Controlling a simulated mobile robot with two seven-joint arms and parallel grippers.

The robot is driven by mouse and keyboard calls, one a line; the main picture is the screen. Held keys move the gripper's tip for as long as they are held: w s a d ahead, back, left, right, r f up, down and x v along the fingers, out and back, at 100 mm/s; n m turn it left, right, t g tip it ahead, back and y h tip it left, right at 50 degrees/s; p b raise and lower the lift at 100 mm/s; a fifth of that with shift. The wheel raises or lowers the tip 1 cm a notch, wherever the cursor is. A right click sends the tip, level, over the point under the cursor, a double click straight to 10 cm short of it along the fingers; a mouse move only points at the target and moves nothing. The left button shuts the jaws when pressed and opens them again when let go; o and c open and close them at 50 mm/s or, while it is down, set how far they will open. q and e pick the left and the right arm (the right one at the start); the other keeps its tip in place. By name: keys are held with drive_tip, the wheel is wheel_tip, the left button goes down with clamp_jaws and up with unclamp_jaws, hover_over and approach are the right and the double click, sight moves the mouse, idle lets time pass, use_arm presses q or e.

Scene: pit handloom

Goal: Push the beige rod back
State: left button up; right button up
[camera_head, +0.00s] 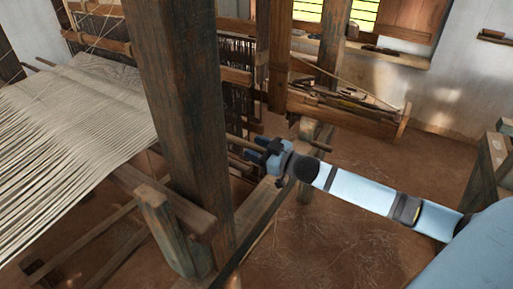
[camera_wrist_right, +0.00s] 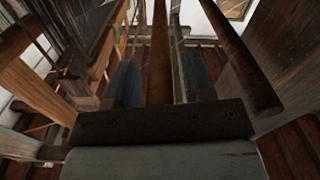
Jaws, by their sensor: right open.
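My right gripper (camera_head: 261,153) reaches in from the right to the loom, just right of the big dark upright post. It is open. Thin wooden rods (camera_head: 238,142) stick out of the loom at its fingertips. In the right wrist view, a tan-brown rod (camera_wrist_right: 160,48) runs lengthwise between the two spread blue fingers, with gaps at the sides. It is likely the beige rod; its near end is hidden behind the gripper body. A darker round rod (camera_wrist_right: 240,60) passes just right of the right finger. My left gripper is not in view.
The thick post (camera_head: 185,110) stands close to my right gripper. White warp threads (camera_head: 65,125) stretch across the left. A wooden trough with sticks (camera_head: 345,112) stands by the back wall. Bare brown floor (camera_head: 330,235) is free below my arm.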

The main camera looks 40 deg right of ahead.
drive_tip(key=shift+c, duration=0.3)
clamp_jaws()
drive_tip(key=a, duration=0.1)
drive_tip(key=s+a+p, duration=0.1)
drive_tip(key=a, duration=0.1)
drive_tip(key=shift+s+a+f, duration=0.15)
drive_tip(key=shift+s+a, duration=0.1)
drive_tip(key=shift+a, duration=0.05)
drive_tip(key=shift+o, duration=0.3)
unclamp_jaws()
drive_tip(key=shift+a, duration=0.15)
